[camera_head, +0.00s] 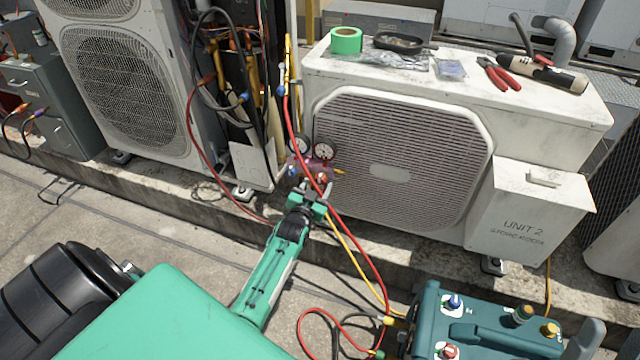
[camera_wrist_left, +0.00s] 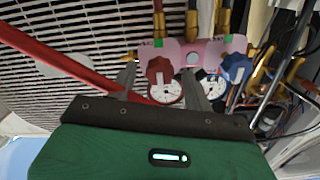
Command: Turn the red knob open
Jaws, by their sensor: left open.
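The red knob (camera_wrist_left: 160,72) is on the pink gauge manifold (camera_wrist_left: 193,52), which also shows in the head view (camera_head: 312,166). My left gripper (camera_wrist_left: 158,76) is open, with one finger on each side of the red knob. I cannot tell whether the fingers touch it. In the head view, my left gripper (camera_head: 313,187) is just below the manifold and hides part of the knob. The blue knob (camera_wrist_left: 235,68) is to the right of the red knob, outside the fingers. White dial gauges (camera_head: 323,151) sit on the manifold. My right gripper is not in view.
A red hose (camera_wrist_left: 62,62) runs close beside the left finger. The condenser grille (camera_head: 390,160) is right behind the manifold. A teal machine (camera_head: 480,335) with its own red and blue knobs stands low at right. Pliers (camera_head: 498,75) and tape (camera_head: 346,40) lie on the condenser.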

